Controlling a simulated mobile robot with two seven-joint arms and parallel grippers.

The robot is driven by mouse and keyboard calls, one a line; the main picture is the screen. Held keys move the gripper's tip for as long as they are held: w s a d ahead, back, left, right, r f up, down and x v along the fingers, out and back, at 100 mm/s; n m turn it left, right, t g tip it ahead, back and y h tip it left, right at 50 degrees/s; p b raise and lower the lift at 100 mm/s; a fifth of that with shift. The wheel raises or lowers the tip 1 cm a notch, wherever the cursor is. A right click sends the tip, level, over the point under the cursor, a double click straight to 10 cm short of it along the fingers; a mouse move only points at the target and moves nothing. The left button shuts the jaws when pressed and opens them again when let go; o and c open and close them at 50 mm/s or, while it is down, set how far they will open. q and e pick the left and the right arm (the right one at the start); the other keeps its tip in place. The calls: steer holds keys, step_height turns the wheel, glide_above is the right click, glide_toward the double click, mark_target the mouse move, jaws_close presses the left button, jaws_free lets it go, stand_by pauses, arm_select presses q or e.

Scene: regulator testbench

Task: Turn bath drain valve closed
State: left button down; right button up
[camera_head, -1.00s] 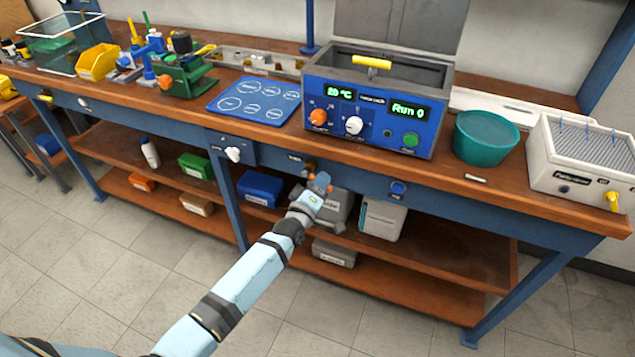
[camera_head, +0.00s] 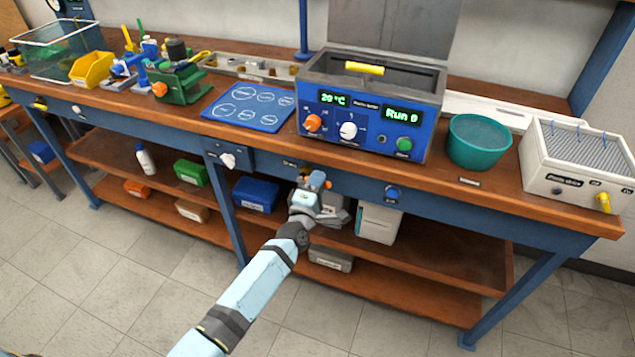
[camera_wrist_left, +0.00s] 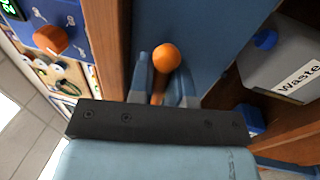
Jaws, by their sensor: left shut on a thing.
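The bath drain valve is on the blue front rail of the bench, below the blue bath unit (camera_head: 368,105). Its orange ball-ended handle (camera_wrist_left: 166,58) shows in the left wrist view between my fingers. In the head view, an orange part (camera_head: 317,178) shows at the gripper's tip; the rest of the valve is mostly hidden. My left gripper (camera_head: 317,184) is at the rail, and it also shows in the wrist view (camera_wrist_left: 165,85). It is shut on the valve handle, with a finger on each side. My right gripper is out of view.
A grey container (camera_wrist_left: 290,65) marked "Waste" sits close by on the shelf below. The bath's front has an orange knob (camera_head: 312,123) and a white knob (camera_head: 348,131).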

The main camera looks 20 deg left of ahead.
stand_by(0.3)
arm_select(q)
steer(key=c, duration=1.1)
jaws_free()
steer(key=shift+s, duration=0.1)
steer(key=shift+s, duration=0.3)
steer(key=s+f+p, duration=0.2)
steer(key=s, duration=1.1)
steer(key=shift+a+f, duration=0.15)
steer(key=shift+f, duration=0.15)
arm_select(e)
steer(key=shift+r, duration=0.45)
arm_select(q)
steer(key=shift+f, duration=0.1)
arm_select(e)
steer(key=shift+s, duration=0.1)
